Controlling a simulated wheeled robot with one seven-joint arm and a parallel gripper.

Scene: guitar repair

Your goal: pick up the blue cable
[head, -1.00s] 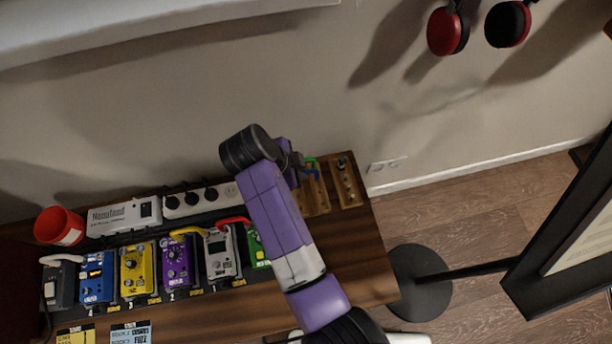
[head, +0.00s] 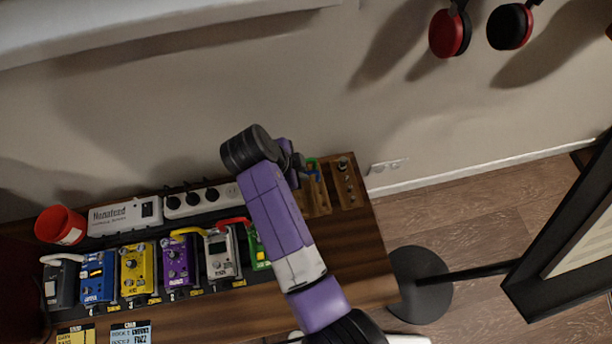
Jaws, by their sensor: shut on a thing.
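The blue cable (head: 315,174) shows as a small blue piece at the wooden holder on the back right of the bench, beside a green piece (head: 312,163). My gripper (head: 299,163) is right beside it, at the left, pointing down and partly hidden behind my purple arm. It is shut on the blue cable, though the fingertips and the contact are too small and covered to see clearly. Most of the cable is hidden.
A wooden block with metal parts (head: 347,182) stands just right of the cable. A white power strip (head: 203,200) and a row of pedals with a purple one (head: 177,263) lie to the left. A red cup (head: 61,226) stands at the far left. The bench's right front is clear.

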